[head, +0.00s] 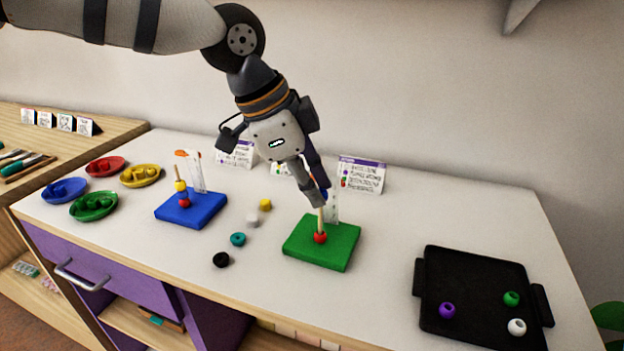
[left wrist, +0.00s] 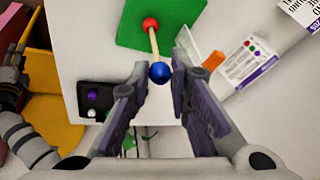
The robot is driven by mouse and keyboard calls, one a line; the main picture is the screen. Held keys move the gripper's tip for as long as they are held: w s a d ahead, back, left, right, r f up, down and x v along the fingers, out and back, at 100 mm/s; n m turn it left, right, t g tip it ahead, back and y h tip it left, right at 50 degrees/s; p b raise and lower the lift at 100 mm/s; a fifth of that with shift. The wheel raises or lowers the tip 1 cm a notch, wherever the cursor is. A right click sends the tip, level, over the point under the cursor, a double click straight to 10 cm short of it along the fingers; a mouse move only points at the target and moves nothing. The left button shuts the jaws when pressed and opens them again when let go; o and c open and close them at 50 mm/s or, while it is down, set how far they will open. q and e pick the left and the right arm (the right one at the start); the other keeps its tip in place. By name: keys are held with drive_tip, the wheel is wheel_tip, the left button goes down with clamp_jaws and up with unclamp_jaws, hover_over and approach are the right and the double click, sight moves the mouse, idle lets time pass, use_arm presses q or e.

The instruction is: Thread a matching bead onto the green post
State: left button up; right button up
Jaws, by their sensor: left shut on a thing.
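The green board (head: 337,254) lies on the table with an upright pale post (head: 321,222). A red bead (head: 320,237) sits at the foot of the post; it also shows in the left wrist view (left wrist: 150,23). My left gripper (head: 322,196) is over the post, shut on a blue bead (left wrist: 160,72). In the left wrist view, the post's upper end meets the blue bead between the fingertips (left wrist: 158,80). I cannot tell whether the post is inside its hole. In the head view the fingers mostly hide the bead.
A blue board (head: 190,208) with beads on its post stands left. Loose yellow (head: 265,205), white (head: 252,220), teal (head: 238,239) and black (head: 221,260) beads lie between. A black tray (head: 470,262) holds three beads at right. A clear stand and cards are behind the green board.

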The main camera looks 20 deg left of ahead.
use_arm(q)
drive_tip(key=shift+f, duration=0.55)
drive_tip(key=o, duration=0.8)
drive_tip(key=v, duration=1.2)
